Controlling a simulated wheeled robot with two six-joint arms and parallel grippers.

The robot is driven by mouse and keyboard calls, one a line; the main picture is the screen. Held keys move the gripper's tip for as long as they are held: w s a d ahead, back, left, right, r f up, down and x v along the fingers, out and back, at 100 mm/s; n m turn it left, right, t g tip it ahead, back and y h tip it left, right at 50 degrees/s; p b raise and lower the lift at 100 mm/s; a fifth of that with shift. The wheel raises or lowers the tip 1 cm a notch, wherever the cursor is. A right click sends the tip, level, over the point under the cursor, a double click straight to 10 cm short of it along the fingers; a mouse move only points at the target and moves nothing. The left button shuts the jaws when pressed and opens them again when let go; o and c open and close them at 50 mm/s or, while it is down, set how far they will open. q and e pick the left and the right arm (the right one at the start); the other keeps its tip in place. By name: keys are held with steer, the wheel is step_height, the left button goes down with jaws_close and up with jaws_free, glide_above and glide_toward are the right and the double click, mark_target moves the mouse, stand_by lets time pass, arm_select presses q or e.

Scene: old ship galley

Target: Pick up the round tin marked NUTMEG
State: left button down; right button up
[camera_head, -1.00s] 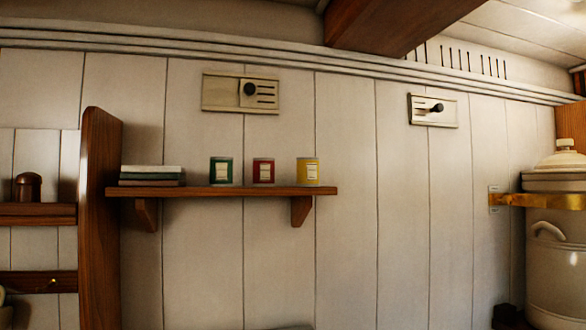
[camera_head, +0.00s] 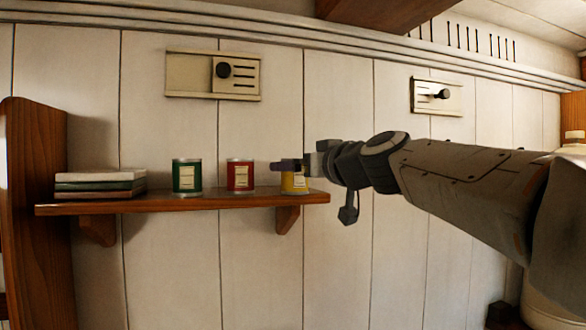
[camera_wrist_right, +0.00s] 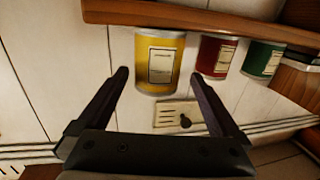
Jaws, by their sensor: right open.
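Three round tins stand upright on a wooden shelf (camera_head: 150,205): a green one (camera_head: 187,176), a red one (camera_head: 240,175) and a yellow one (camera_head: 295,184) at the right end. Each has a pale label, but I cannot read the lettering. My right gripper (camera_head: 287,165) comes in from the right and covers the upper part of the yellow tin. In the right wrist view the picture is inverted, and my open fingers (camera_wrist_right: 159,75) lie either side of the yellow tin (camera_wrist_right: 160,48), apart from it. The red tin (camera_wrist_right: 215,55) and green tin (camera_wrist_right: 262,59) show beyond. My left gripper is not in view.
A stack of books (camera_head: 100,183) lies at the shelf's left end, beside a wooden upright (camera_head: 38,200). Two wall vents with knobs, the left one (camera_head: 212,75) and the right one (camera_head: 436,96), are above. The shelf has bare gaps between the tins.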

steer(key=p+x, duration=0.2)
steer(key=x, duration=0.3)
steer(key=shift+w+d+p, duration=0.1)
steer(key=shift+d+p, duration=0.1)
steer(key=shift+p, duration=0.2)
steer(key=shift+w+a+f, duration=0.1)
steer(key=shift+w+a, duration=0.1)
steer(key=shift+w, duration=0.1)
